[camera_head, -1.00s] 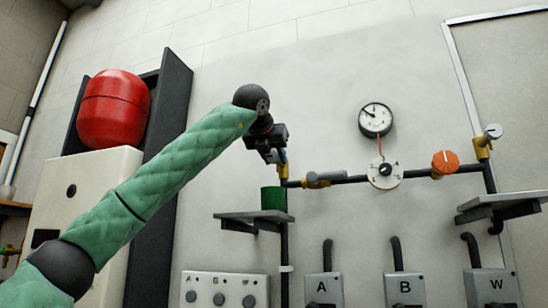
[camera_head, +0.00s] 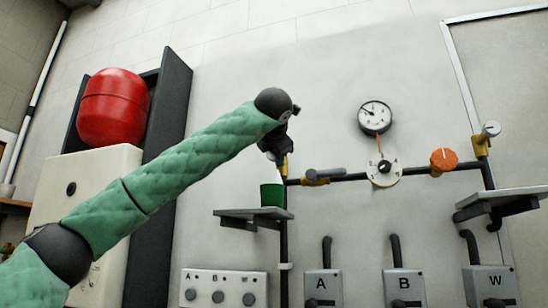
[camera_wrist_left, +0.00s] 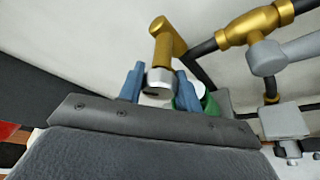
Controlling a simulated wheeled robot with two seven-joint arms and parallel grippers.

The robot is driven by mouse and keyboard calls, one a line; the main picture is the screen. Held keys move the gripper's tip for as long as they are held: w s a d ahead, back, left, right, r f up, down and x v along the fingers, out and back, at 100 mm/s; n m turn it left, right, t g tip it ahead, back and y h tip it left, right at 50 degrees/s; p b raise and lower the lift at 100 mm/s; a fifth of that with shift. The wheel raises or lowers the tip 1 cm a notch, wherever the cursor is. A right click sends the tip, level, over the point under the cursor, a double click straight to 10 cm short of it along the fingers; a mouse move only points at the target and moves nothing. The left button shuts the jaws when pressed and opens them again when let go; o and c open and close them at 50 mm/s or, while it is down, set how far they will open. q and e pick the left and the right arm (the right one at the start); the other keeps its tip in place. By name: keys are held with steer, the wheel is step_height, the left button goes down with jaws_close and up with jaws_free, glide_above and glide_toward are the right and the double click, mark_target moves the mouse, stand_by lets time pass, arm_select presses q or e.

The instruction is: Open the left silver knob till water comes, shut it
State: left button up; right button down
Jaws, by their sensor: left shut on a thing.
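The left silver knob (camera_wrist_left: 158,82) sits on the end of a brass tap (camera_wrist_left: 164,45) in the left wrist view. My left gripper (camera_head: 280,153) has its blue fingers (camera_wrist_left: 188,90) on both sides of the knob and is shut on it. In the head view the gripper hides the knob; part of the brass tap (camera_head: 285,168) shows below. A green cup (camera_head: 272,195) stands on the left shelf under the tap. In the left wrist view it is partly hidden behind the right finger. I cannot make out running water. My right gripper is not in view.
A grey-handled brass valve (camera_head: 315,181), white dial (camera_head: 384,168), gauge (camera_head: 375,117) and orange knob (camera_head: 443,160) lie along the pipe. Another silver knob (camera_head: 492,129) is at the far right. The left shelf (camera_head: 240,213) juts out below; a red tank (camera_head: 113,107) stands left.

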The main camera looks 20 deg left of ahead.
arm_select(q)
steer(key=shift+m+t+y+b, duration=0.35)
steer(key=shift+m+y, duration=0.15)
steer(key=shift+m, duration=0.6)
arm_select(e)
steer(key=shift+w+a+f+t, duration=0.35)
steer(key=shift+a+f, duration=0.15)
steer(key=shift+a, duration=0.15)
arm_select(q)
steer(key=shift+f, duration=0.1)
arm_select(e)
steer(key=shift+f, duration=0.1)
arm_select(q)
steer(key=o, duration=0.9)
steer(key=shift+d, duration=0.1)
steer(key=shift+o, duration=0.2)
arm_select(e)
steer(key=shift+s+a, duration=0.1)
